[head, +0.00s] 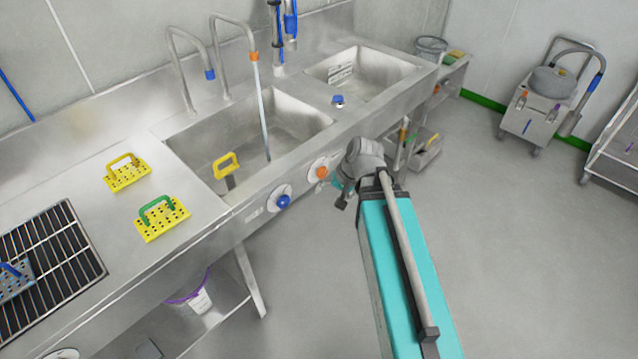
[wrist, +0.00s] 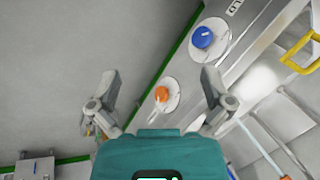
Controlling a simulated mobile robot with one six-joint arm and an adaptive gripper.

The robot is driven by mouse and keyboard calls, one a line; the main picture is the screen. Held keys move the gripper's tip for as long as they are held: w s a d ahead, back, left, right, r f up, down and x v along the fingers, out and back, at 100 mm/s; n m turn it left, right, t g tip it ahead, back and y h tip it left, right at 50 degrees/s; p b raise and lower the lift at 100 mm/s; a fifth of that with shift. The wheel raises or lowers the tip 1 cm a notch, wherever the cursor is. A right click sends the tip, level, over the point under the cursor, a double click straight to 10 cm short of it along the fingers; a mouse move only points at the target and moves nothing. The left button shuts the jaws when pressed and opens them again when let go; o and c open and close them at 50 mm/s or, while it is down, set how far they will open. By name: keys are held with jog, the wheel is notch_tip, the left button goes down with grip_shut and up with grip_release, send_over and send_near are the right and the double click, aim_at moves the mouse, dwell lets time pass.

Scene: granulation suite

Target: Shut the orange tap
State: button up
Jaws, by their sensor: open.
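The orange tap (head: 322,172) is a round knob on a pale disc on the front panel of the steel sink unit. In the wrist view the orange knob (wrist: 161,94) lies between and beyond my gripper's fingers, with clear space around it. My gripper (wrist: 160,90) is open and empty, its two fingers spread to either side of the knob. In the head view my arm's wrist is just right of the orange tap and hides most of the gripper. Water or a clear rod-like stream (head: 262,110) runs from the orange-banded spout (head: 253,56) into the larger basin.
A blue knob (head: 283,202) sits left of the orange tap on the same panel and also shows in the wrist view (wrist: 202,38). A yellow-handled tool (head: 227,165) stands in the larger basin. A grey bin (head: 427,152) is under the sink's right end.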

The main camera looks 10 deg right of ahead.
jog(key=w+f+m+t+y+b, duration=0.5)
jog(key=w+f+m+b, duration=0.3)
jog(key=b, duration=0.6)
jog(key=m+t+y+b, duration=0.1)
jog(key=m+t+b, duration=0.75)
jog(key=b, duration=0.85)
send_near(324, 174)
jog(key=shift+s+d+r+m+g, duration=0.2)
jog(key=shift+s+d+m+g, duration=0.05)
jog(key=shift+s+d, duration=0.25)
jog(key=shift+s+d+r+m+g, duration=0.25)
jog(key=shift+s+d, duration=0.15)
jog(key=shift+s, duration=0.2)
jog(key=shift+w, duration=0.15)
jog(key=x, duration=1.3)
jog(key=shift+w+a+r, duration=0.15)
jog(key=shift+a, duration=0.15)
